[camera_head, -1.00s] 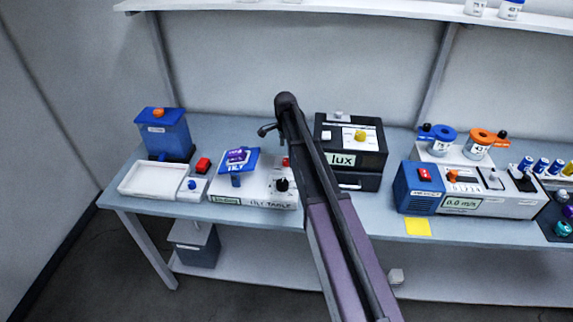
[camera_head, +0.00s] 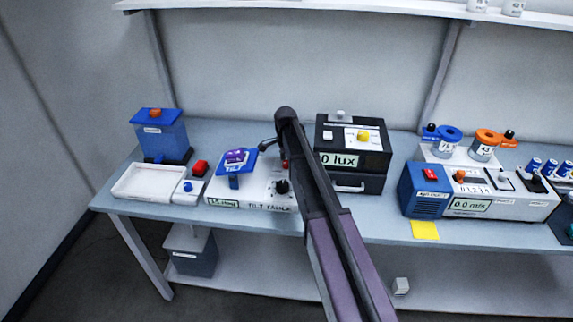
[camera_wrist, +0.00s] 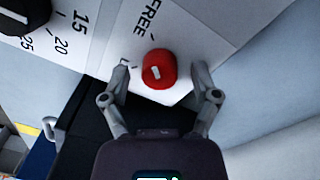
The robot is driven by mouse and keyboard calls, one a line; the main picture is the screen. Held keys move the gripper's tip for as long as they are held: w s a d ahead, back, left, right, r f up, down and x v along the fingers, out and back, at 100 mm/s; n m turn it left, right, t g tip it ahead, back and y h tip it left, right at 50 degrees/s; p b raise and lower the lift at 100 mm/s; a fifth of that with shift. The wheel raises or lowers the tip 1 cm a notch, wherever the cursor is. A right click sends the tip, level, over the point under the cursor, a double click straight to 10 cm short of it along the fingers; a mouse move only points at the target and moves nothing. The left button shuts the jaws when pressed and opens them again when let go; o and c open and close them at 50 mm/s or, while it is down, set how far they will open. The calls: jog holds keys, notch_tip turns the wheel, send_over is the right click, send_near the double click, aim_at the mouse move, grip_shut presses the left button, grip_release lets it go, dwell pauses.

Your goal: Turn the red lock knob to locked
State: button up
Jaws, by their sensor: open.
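The red lock knob (camera_wrist: 159,69) sits on the white tilt table panel in the wrist view, with a short white mark on its face. The word FREE is printed above it. A second label to its left is mostly hidden by a finger. I cannot tell which label the mark points at. My gripper (camera_wrist: 160,80) is open, with one finger on each side of the knob and a gap on both sides. In the head view the tilt table (camera_head: 255,205) is on the bench left of centre, and the red knob (camera_head: 285,164) shows only partly beside my arm.
A black dial (camera_wrist: 24,14) with a printed scale is at the wrist view's top left. The blue tilt platform (camera_head: 233,180) stands left of the knob. The black lux box (camera_head: 362,182) is close on the right. A white tray (camera_head: 127,193) is farther left.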

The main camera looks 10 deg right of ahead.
grip_shut()
dwell(0.3)
jog(key=shift+n, duration=0.4)
jog(key=n, duration=1.2)
jog(key=shift+s, duration=0.1)
jog(key=n, duration=0.5)
dwell(0.3)
